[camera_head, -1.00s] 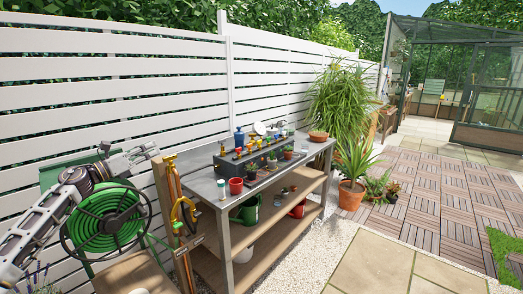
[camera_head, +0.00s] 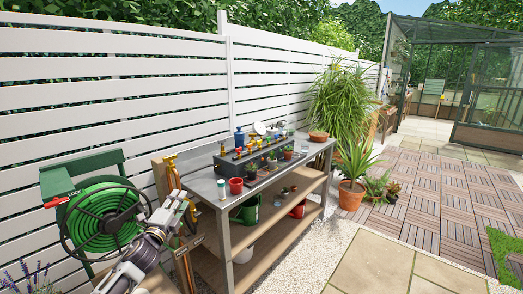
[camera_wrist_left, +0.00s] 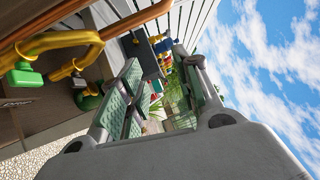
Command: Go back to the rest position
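Through the gap the bench end and small coloured things show, tilted. My right gripper is in neither view.
A green hose reel (camera_head: 100,225) stands just left of my left arm. The paving (camera_head: 385,265) at right is clear.

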